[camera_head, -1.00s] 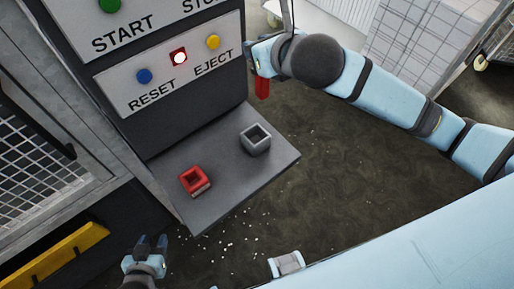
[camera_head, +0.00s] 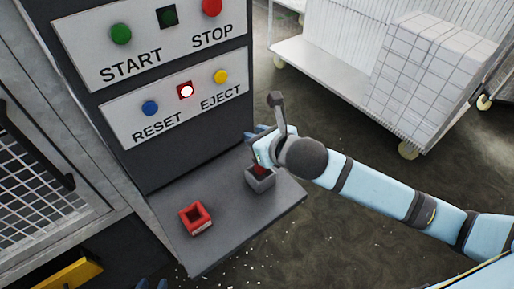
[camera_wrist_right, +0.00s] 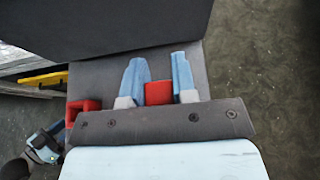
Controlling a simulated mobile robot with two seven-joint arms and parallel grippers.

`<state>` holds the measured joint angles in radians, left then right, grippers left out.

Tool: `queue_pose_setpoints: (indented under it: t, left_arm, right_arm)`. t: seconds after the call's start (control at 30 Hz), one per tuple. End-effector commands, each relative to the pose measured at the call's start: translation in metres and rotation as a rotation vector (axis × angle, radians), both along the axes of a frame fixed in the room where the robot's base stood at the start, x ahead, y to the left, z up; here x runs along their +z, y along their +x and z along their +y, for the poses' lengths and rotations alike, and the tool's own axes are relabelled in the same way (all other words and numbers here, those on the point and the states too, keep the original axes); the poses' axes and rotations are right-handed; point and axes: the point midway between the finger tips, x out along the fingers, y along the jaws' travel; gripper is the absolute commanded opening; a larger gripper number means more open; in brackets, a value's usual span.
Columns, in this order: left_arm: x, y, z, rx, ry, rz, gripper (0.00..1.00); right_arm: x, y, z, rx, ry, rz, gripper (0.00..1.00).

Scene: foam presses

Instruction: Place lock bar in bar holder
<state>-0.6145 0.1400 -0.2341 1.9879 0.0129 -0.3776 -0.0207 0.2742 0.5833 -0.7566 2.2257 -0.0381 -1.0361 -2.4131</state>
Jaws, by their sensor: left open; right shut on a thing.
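My right gripper (camera_head: 264,150) is shut on the red lock bar (camera_head: 262,168), at the grey square socket (camera_head: 261,181) on the shelf. The bar's lower end meets the socket's opening; how deep it sits is hidden. In the right wrist view the red bar (camera_wrist_right: 158,93) shows between the two blue fingers, and the grey socket is hidden. A red square socket (camera_head: 196,218) stands on the shelf to the left and looks empty. My left gripper (camera_head: 152,284) is open at the bottom edge, apart from the shelf; it also shows in the right wrist view (camera_wrist_right: 45,145).
The dark shelf (camera_head: 232,228) juts from the panel with START, STOP, RESET and EJECT buttons (camera_head: 170,104). A mesh door (camera_head: 30,180) is at left, a cart with white blocks (camera_head: 425,75) at upper right. Floor right of the shelf is clear.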

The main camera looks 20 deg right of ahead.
Motion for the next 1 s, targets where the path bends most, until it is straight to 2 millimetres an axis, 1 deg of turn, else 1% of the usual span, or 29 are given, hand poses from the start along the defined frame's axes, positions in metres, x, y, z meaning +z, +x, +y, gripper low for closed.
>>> queue_pose_setpoints:
  t: [0.13, 0.33, 0.73, 0.77, 0.8, 0.83, 0.87, 1.0]
  left_arm:
    - [0.000, 0.000, 0.000, 0.001, -0.001, -0.001, 0.43]
    - [0.000, 0.001, 0.000, 0.001, -0.002, -0.005, 0.43]
    - [0.003, 0.002, -0.001, 0.000, -0.004, -0.008, 0.43]
    - [0.003, 0.002, -0.001, 0.000, -0.004, -0.008, 0.43]
    - [0.003, 0.001, -0.001, 0.000, -0.004, -0.008, 0.43]
    - [0.002, 0.001, -0.001, 0.000, -0.004, -0.007, 0.43]
    - [0.002, 0.001, -0.001, 0.000, -0.004, -0.007, 0.43]
    - [0.002, 0.001, -0.001, 0.000, -0.003, -0.006, 0.43]
  right_arm:
    - [-0.009, 0.000, 0.000, 0.000, 0.001, 0.000, 0.00]
    - [-0.038, 0.000, 0.000, 0.000, 0.001, 0.001, 0.00]
    - [-0.043, 0.000, 0.000, 0.002, -0.001, -0.002, 0.00]
    - [-0.043, 0.000, 0.000, 0.002, -0.001, -0.001, 0.32]
    - [-0.043, 0.000, 0.000, 0.001, 0.000, -0.001, 0.41]
    - [-0.043, 0.000, 0.000, 0.001, 0.000, -0.001, 0.48]
    - [-0.043, 0.000, 0.000, 0.001, 0.000, -0.001, 0.51]
    - [-0.043, 0.000, 0.000, 0.000, -0.001, 0.000, 0.51]
